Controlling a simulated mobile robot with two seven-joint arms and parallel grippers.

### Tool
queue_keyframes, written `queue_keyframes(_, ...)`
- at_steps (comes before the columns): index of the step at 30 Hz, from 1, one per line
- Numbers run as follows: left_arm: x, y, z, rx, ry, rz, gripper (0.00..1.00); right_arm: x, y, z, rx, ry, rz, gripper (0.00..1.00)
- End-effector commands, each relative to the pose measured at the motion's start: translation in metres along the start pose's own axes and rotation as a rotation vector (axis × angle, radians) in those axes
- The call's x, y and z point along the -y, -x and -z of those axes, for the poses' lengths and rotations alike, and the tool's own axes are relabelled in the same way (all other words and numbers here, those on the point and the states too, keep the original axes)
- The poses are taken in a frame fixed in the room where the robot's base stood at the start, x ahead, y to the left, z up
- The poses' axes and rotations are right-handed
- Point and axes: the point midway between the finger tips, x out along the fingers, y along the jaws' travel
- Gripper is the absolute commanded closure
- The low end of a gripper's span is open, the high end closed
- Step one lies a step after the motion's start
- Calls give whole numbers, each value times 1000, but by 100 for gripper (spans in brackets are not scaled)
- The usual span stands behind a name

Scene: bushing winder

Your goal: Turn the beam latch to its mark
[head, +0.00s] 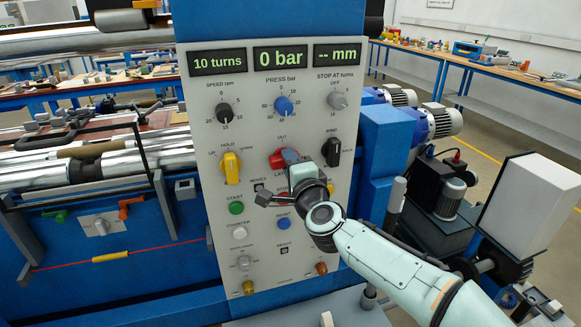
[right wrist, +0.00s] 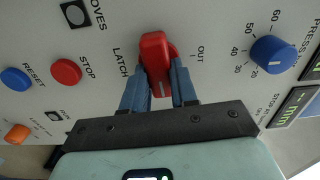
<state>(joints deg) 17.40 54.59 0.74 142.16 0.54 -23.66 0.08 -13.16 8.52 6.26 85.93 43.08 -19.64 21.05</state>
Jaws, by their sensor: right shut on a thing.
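The beam latch is a red knob (head: 276,161) on the grey control panel, between the words OUT above and LATCH below. In the right wrist view the red knob (right wrist: 154,47) has a pale line at its lower end, pointing to neither word but between them. My right gripper (head: 289,158) is shut on the knob. Its two blue fingers (right wrist: 158,88) stand on either side of the knob's lower part in the right wrist view. In the head view the gripper and wrist hide part of the panel below the knob. My left gripper is not in view.
Close by are a yellow HOLD handle (head: 231,167), a black WIND knob (head: 331,152), a blue PRESS knob (head: 284,107) and a red STOP button (right wrist: 66,71). Displays above read 10 turns and 0 bar. A white box (head: 529,215) stands at right.

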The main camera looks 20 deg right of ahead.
Motion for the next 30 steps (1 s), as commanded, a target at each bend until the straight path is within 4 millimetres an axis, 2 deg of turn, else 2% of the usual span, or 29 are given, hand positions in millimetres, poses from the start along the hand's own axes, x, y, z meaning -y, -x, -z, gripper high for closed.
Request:
queue_keyframes(7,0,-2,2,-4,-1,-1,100,2,0,1,-2,-67,5,100)
queue_keyframes(21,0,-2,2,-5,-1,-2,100,3,0,1,-2,-82,6,100)
queue_keyframes(22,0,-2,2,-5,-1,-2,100,3,0,1,-2,-82,6,69)
queue_keyframes(24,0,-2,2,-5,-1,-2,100,3,0,1,-2,-82,6,47)
queue_keyframes(30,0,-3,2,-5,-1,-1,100,1,0,0,-1,-79,3,47)
